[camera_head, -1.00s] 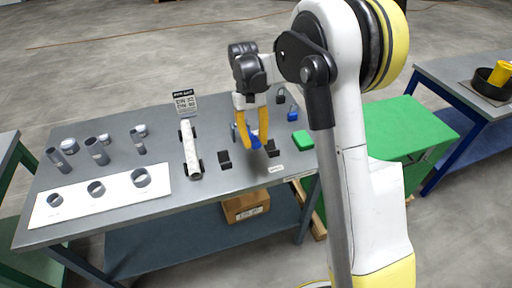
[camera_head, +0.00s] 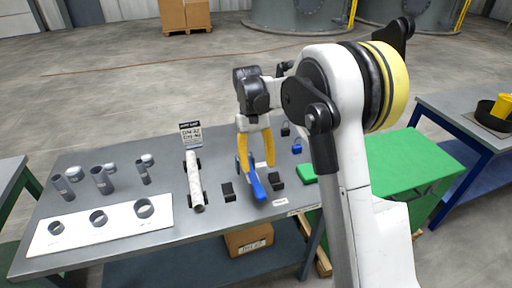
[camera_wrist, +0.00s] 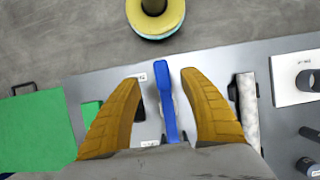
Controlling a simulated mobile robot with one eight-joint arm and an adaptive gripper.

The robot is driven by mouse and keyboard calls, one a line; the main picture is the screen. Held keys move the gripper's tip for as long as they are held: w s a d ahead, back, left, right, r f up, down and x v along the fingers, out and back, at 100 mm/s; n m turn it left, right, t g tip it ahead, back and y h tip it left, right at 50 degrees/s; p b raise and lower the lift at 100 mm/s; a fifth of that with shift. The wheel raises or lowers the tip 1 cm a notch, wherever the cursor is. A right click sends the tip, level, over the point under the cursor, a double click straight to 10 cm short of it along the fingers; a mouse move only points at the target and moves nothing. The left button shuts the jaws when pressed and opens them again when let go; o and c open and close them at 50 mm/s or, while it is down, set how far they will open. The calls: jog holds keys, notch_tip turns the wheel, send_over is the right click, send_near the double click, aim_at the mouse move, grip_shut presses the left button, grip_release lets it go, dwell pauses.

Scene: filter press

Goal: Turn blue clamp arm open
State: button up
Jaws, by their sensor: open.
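The blue clamp arm (camera_head: 257,187) is a long flat bar at the middle front of the grey table, with its near end toward the front edge. My gripper (camera_head: 257,165) hangs above it with two yellow fingers, open and empty. In the wrist view the blue clamp arm (camera_wrist: 167,110) lies between the spread fingers (camera_wrist: 160,78), with a gap on each side. The base of the clamp is partly hidden behind the fingers in the head view.
Black blocks (camera_head: 228,192) flank the clamp. A green block (camera_head: 307,174) and a blue padlock (camera_head: 297,146) are to the right.

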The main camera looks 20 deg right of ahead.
jog(key=v, duration=0.9)
